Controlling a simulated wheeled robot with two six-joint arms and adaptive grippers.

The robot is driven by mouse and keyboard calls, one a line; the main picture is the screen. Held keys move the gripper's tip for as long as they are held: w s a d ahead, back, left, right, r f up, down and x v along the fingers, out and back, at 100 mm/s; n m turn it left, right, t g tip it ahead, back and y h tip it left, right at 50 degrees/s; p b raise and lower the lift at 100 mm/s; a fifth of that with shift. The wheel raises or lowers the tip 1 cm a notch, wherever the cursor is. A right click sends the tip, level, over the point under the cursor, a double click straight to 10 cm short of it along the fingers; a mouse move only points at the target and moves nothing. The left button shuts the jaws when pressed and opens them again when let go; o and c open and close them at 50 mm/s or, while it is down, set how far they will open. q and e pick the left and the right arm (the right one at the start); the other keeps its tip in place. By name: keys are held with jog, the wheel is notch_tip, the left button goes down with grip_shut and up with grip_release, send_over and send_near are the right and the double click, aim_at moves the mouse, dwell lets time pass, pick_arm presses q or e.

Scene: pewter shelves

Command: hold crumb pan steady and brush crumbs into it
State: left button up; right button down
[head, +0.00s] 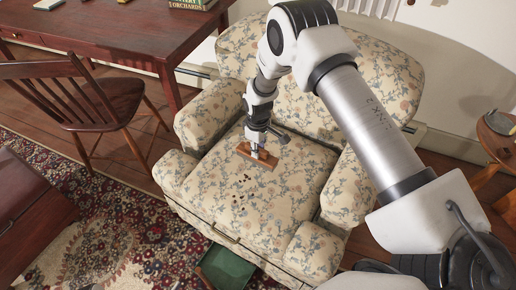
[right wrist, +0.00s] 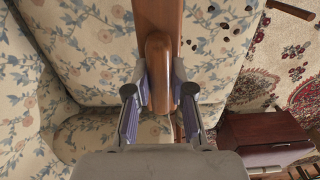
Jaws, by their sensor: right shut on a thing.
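My right gripper (head: 258,148) is shut on the handle of a wooden brush (head: 256,157) over the armchair seat. In the right wrist view, its fingers (right wrist: 160,92) close on both sides of the rounded brown handle (right wrist: 158,62). The brush's bristles are hidden, and I cannot tell whether it touches the cushion. Dark crumbs (head: 240,193) lie scattered on the seat in front of the brush; they also show in the right wrist view (right wrist: 212,38). A green, tray-like thing (head: 228,270), probably the crumb pan, is low at the seat's front edge. My left gripper is not in view.
The floral armchair (head: 205,112) has raised arms on both sides of the seat. A wooden chair (head: 85,105) and desk (head: 110,30) stand at the left. A small round table (head: 497,135) is at the right. A patterned rug (head: 110,235) covers the floor in front.

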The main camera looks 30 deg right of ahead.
aim_at(201, 274)
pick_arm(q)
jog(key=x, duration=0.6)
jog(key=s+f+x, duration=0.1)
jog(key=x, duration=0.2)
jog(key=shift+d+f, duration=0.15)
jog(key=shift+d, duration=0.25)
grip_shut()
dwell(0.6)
